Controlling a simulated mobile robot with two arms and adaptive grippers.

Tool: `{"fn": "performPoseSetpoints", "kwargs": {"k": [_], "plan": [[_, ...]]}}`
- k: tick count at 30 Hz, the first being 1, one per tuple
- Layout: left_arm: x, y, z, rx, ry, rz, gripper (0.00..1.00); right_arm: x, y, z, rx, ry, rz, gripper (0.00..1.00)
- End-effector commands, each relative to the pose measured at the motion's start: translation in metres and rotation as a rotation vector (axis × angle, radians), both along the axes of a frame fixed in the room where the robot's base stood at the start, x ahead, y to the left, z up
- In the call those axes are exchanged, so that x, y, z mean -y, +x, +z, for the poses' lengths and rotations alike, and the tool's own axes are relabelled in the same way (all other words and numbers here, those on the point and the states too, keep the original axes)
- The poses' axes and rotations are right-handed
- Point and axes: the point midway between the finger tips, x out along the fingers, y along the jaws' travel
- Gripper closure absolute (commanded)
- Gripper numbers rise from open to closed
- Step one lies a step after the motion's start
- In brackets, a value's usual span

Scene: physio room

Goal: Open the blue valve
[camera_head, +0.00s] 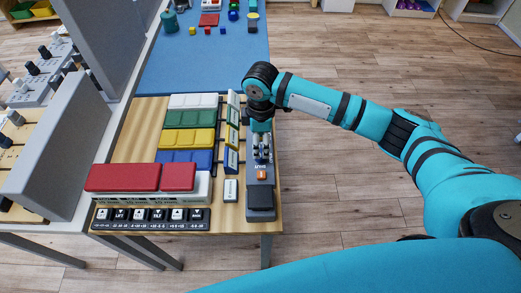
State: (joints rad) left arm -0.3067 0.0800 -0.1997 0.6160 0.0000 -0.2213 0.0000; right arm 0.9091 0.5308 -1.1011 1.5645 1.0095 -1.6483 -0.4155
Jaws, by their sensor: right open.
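A wide blue block (184,160) lies in a stack of coloured blocks on the wooden table, between a yellow one and two red ones. A small upright blue piece (231,160) stands at its right end. I cannot tell for sure which of them is the blue valve. My right gripper (262,155) points down over a grey device (260,198) with an orange button, just right of the upright blue piece. It is open, and nothing shows between its fingers. My left gripper is not in view.
White (193,101), green (188,119), yellow (187,138) and red (130,177) blocks lie around the blue one. A row of black keys (150,217) lines the front edge. A grey partition (60,150) stands at the left. A blue mat (200,65) lies behind.

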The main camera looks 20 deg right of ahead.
Motion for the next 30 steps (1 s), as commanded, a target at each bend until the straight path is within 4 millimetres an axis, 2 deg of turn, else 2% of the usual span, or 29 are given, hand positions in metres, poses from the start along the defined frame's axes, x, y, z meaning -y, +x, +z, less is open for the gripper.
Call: {"fn": "performPoseSetpoints", "kwargs": {"k": [1, 5, 12, 16, 21, 30], "plan": [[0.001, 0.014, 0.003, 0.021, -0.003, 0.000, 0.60, 0.000, -0.001, -0.010, -0.004, -0.001, -0.001, 0.41], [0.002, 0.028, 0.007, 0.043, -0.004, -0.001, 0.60, 0.000, -0.001, -0.033, -0.002, 0.000, -0.001, 0.41], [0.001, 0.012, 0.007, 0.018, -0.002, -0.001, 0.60, 0.000, 0.000, -0.055, 0.000, 0.000, 0.000, 0.41], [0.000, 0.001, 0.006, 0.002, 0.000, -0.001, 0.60, 0.000, 0.000, -0.058, 0.001, 0.001, 0.000, 0.41], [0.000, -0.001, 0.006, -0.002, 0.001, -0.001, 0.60, 0.000, 0.000, -0.058, 0.001, 0.001, 0.000, 0.41], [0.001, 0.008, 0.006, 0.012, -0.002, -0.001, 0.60, 0.000, 0.000, -0.057, 0.000, 0.001, 0.000, 0.79]]}}
